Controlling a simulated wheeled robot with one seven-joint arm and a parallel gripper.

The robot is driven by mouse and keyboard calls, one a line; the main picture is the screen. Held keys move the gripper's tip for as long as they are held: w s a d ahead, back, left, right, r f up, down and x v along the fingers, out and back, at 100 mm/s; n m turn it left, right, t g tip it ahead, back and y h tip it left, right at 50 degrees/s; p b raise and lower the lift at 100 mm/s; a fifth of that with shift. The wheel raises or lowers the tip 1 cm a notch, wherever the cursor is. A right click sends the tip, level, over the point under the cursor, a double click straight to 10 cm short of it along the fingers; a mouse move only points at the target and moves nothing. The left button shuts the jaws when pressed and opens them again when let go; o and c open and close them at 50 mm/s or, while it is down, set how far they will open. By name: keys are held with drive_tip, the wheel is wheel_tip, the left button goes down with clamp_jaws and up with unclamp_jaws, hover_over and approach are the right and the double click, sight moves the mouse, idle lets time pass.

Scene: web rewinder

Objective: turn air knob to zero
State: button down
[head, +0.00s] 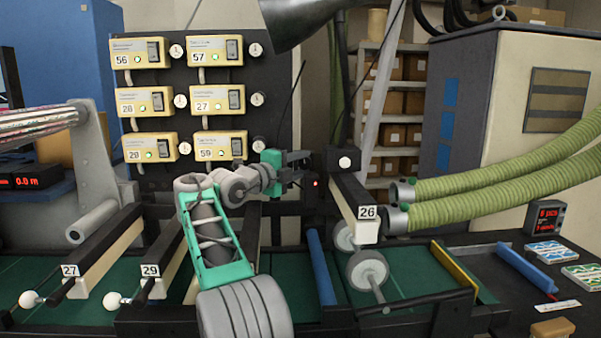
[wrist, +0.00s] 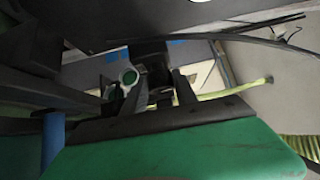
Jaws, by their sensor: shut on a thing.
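My gripper (head: 303,168) is at the middle of the head view, at the end of my grey and teal arm, reaching right towards a dark post. In the wrist view its two fingers (wrist: 160,92) are shut on a dark part between them, which I take to be the air knob (wrist: 157,84). The knob is mostly hidden by the fingers, and its pointer or scale cannot be read. A round gauge with a pale rim (wrist: 129,77) shows beside the fingers; in the head view a white-faced round gauge (head: 345,162) sits on the post.
A small red light (head: 316,183) shows just below my gripper. A dark panel (head: 150,83) with several yellow control boxes stands behind on the left. Green ribbed hoses (head: 490,165) run to the right. Rollers (head: 367,270) and a beam marked 26 (head: 366,226) stand below right.

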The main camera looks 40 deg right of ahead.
drive_tip(key=shift+f+n+h+b, duration=0.5)
drive_tip(key=shift+h+b, duration=0.1)
drive_tip(key=shift+b, duration=0.45)
drive_tip(key=shift+r, duration=0.4)
drive_tip(key=c, duration=1)
unclamp_jaws()
drive_tip(key=shift+o, duration=0.2)
drive_tip(key=a+b, duration=0.3)
drive_tip(key=a, duration=0.4)
drive_tip(key=shift+s+a+f, duration=0.35)
drive_tip(key=shift+a+f, duration=0.05)
drive_tip(key=shift+f, duration=0.05)
